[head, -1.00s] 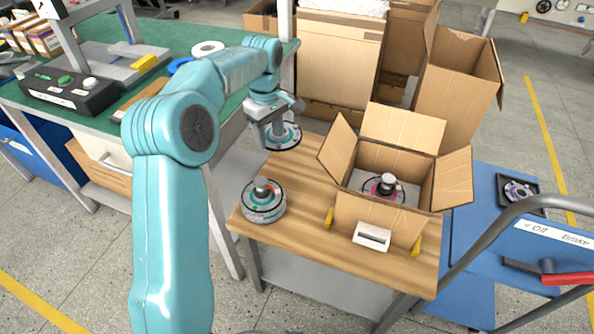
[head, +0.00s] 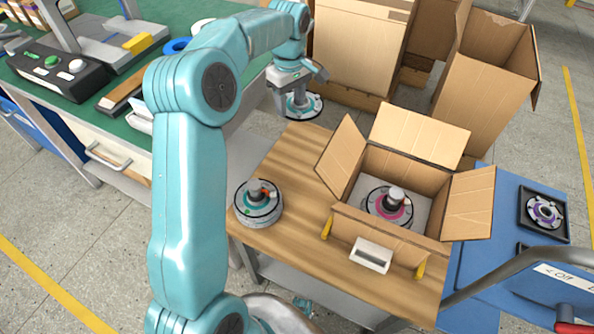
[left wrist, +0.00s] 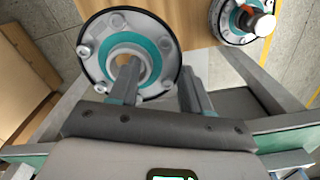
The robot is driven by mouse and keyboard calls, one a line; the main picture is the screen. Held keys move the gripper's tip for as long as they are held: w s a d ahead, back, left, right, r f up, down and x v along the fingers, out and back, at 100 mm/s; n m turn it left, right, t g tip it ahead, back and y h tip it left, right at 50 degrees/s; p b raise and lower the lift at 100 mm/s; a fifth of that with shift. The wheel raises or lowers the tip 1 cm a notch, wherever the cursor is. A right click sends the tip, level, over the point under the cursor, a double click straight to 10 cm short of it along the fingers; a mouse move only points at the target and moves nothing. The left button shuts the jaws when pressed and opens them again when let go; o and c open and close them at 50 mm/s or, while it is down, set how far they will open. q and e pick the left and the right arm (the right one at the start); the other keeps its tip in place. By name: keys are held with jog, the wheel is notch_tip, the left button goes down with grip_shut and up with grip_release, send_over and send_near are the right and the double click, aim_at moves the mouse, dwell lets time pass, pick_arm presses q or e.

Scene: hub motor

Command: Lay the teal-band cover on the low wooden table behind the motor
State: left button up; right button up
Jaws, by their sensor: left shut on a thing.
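My left gripper (head: 296,104) is shut on the teal-band cover (head: 312,108), a grey disc with a teal ring. In the head view it is held up by the far left corner of the low wooden table (head: 293,160). In the left wrist view one finger of the gripper (left wrist: 158,88) reaches into the central hole of the cover (left wrist: 101,67), the other stands outside its rim. The motor (head: 259,206), round with a teal ring and a central shaft, sits on the table's near left part. It also shows in the left wrist view (left wrist: 236,24). My right gripper is not in view.
An open cardboard box (head: 379,226) on the table's right holds a pink-ringed unit (head: 386,206). The wood between motor and far edge is clear. A green workbench (head: 112,115) stands left, tall cartons (head: 361,50) behind, a blue cart (head: 492,205) right.

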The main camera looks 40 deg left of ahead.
pick_arm(q)
jog(key=b, duration=0.4)
send_near(291, 162)
jog(key=shift+f+b, duration=0.45)
jog(key=shift+f, duration=2.75)
jog(key=shift+f, duration=0.15)
jog(key=o, duration=1.1)
jog(key=shift+r+p, duration=1.4)
jog(key=shift+r, duration=4.75)
